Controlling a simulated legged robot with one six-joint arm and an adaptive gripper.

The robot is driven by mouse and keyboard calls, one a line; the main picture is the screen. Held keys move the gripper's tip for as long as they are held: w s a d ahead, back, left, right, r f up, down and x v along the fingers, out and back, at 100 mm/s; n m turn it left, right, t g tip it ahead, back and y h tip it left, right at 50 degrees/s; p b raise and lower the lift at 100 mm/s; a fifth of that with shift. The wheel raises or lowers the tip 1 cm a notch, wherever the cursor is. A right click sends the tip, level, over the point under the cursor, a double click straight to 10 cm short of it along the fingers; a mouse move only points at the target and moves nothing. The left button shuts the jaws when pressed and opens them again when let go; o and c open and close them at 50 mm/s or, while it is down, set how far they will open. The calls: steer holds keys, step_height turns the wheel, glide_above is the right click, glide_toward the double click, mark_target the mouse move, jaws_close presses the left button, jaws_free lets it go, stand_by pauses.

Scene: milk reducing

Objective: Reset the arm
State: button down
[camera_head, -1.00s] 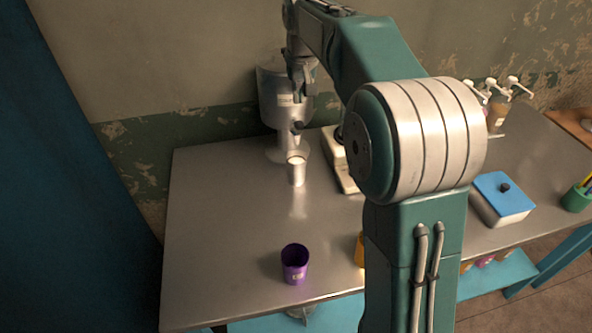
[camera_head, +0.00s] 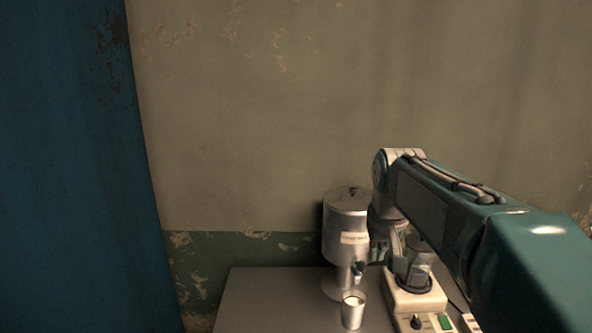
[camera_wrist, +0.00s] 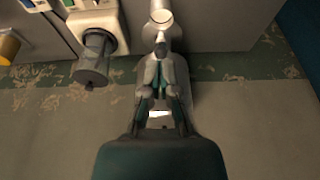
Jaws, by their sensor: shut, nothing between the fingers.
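My gripper (camera_head: 384,254) hangs at the end of my arm, just right of a metal dispenser (camera_head: 347,222) with a label and a dark tap, in the head view. It is shut and empty. In the wrist view, my gripper (camera_wrist: 161,72) points up the picture, with the dispenser partly behind its fingers. A metal cup (camera_head: 352,312) with white contents stands upright below the tap, apart from my gripper. The cup's white top also shows in the wrist view (camera_wrist: 161,16).
A pale appliance (camera_head: 416,301) with a clear jar and a green button stands right of the dispenser. The metal table (camera_head: 270,300) is clear on the left.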

steer(key=s+f+t, duration=0.1)
steer(key=s+f, duration=0.3)
steer(key=s, duration=0.7)
steer(key=s+f+t, duration=0.1)
steer(key=s+f, duration=0.3)
steer(key=s, duration=0.8)
steer(key=shift+s, duration=0.15)
